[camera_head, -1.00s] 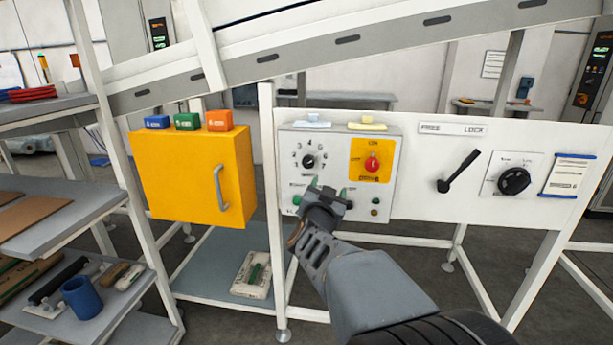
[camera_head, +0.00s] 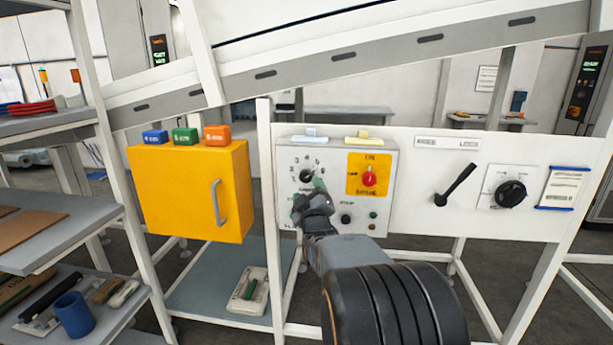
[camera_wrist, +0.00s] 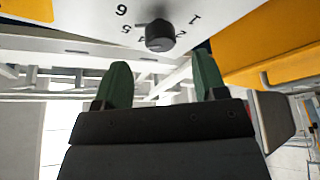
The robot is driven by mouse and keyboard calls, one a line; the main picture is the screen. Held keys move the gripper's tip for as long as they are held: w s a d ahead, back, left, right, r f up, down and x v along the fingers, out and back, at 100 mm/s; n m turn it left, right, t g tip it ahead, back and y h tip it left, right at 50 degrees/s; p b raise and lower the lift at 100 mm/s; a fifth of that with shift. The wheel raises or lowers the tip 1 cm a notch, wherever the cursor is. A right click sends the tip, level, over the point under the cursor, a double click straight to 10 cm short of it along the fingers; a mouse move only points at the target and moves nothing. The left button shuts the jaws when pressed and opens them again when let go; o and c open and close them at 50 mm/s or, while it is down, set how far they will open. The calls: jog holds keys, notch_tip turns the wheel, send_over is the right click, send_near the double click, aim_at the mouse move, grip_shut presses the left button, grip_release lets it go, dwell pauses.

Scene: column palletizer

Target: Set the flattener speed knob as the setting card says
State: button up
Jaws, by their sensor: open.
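A black knob (camera_head: 306,176) with a ring of numbers sits on the grey control box (camera_head: 333,151). In the wrist view the knob (camera_wrist: 160,36) stands out from the white dial face, just beyond my fingertips. My gripper (camera_head: 308,192) is open and empty, its two green fingers spread just in front of and below the knob, apart from it. They also show in the wrist view (camera_wrist: 162,68). I cannot read where the knob points. A white card with blue edges (camera_head: 563,187) hangs at the panel's right; its print is too small to read.
A red knob (camera_head: 369,179) on a yellow plate is right of the dial. A black lever (camera_head: 455,186) and another black knob (camera_head: 510,193) are farther right on the white panel. A yellow cabinet (camera_head: 180,190) with a grey handle stands left.

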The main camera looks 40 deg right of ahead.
aim_at(306, 179)
jog(key=shift+p+x, duration=0.5)
jog(key=shift+x, duration=2.7)
jog(key=shift+c, duration=0.5)
jog(key=c, duration=0.8)
jog(key=shift+f+m+b, duration=0.3)
jog(key=shift+f+b, duration=0.05)
jog(key=shift+b, duration=0.7)
jog(key=m+h+b, duration=0.1)
jog(key=m+b, duration=0.1)
jog(key=b, duration=0.1)
jog(key=shift+f+b, duration=0.15)
jog(key=shift+b, duration=0.2)
jog(key=m+h+b, duration=0.1)
jog(key=m+b, duration=0.2)
jog(key=shift+g+h, duration=0.3)
jog(key=shift+h, duration=0.1)
jog(key=shift+r+m+b, duration=0.4)
jog(key=shift+m+b, duration=0.1)
jog(key=shift+m, duration=0.2)
